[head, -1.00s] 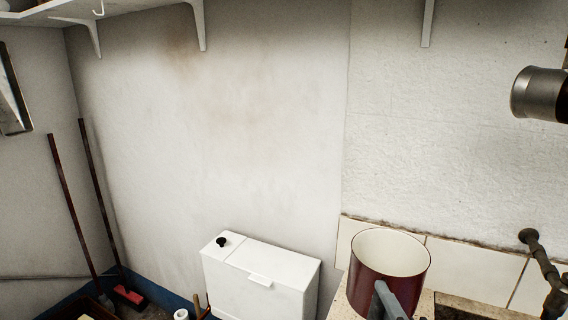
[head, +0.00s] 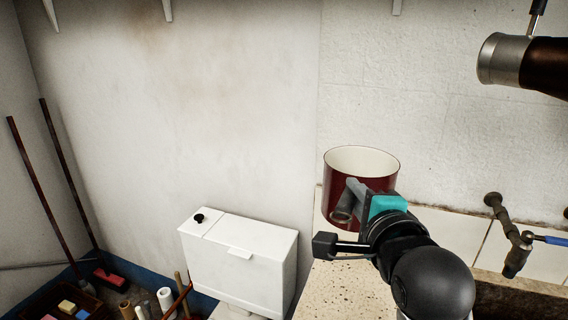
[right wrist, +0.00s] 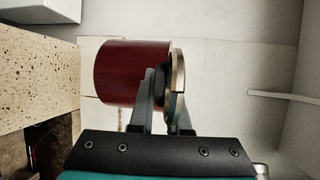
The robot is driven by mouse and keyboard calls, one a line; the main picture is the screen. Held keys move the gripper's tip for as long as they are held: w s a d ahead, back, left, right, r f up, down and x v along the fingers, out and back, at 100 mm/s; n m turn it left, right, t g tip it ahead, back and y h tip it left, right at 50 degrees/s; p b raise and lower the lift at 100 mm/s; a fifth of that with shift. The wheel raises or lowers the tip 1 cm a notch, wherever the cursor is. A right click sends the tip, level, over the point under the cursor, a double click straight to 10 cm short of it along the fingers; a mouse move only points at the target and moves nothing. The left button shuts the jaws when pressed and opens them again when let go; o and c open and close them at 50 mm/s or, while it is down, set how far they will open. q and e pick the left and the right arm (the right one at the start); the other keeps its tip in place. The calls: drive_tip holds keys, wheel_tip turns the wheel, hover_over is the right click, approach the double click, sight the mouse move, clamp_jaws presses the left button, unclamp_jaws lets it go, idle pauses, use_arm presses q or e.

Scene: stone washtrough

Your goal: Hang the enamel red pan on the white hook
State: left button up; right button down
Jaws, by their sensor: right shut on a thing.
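The red enamel pan (head: 337,200) is upright with its cream inside showing, in front of the wall above the stone trough's edge. My right gripper (head: 354,196) is shut on the pan's handle. In the right wrist view the pan (right wrist: 120,72) lies at upper left, beyond the fingers (right wrist: 162,88). How the handle sits between the fingers is partly hidden. The white hook is not in the current head view, and I cannot make it out in the right wrist view. My left gripper is not in view.
A pipe and tap (head: 512,240) stand at right above the stone trough (head: 340,290). A white cistern (head: 240,255) is at lower middle. White shelf brackets show along the top edge. The middle wall is bare.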

drive_tip(key=w+d+f+n+y+p, duration=0.1)
drive_tip(key=w+d+f+p, duration=0.1)
drive_tip(key=d+f, duration=0.3)
drive_tip(key=d, duration=0.2)
drive_tip(key=shift+w+d+f+p, duration=0.3)
drive_tip(key=shift+w+d, duration=0.05)
drive_tip(key=shift+w, duration=0.05)
wheel_tip(320, 180, down, 20)
drive_tip(key=b, duration=0.5)
drive_tip(key=shift+r, duration=0.2)
drive_tip(key=shift+b, duration=0.3)
